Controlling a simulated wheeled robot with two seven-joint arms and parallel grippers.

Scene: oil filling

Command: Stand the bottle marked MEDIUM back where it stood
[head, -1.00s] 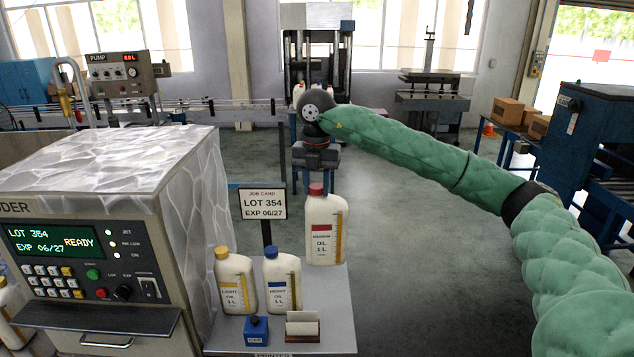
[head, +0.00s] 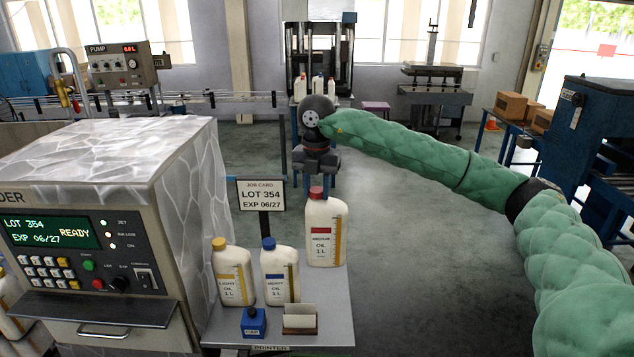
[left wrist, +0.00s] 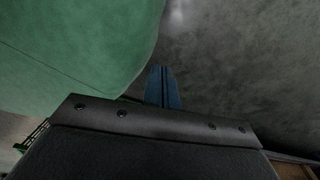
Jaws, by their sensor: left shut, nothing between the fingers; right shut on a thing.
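The bottle marked MEDIUM (head: 326,238), white with a red cap and red label, is upright at the back right of the grey printer shelf (head: 335,315). My right gripper (head: 317,182) points down from above and is shut on its top, by the red cap. I cannot tell whether its base touches the shelf. The LIGHT bottle (head: 233,277), yellow-capped, and the HEAVY bottle (head: 280,275), blue-capped, stand nearer the front left. My left gripper shows only in the left wrist view (left wrist: 162,87), its blue fingers together and empty.
A job card sign (head: 261,195) stands behind the bottles. A small blue block (head: 253,324) and a card holder (head: 300,320) are at the shelf's front. The printer (head: 90,240) is close on the left. Open floor (head: 430,270) lies to the right of the shelf.

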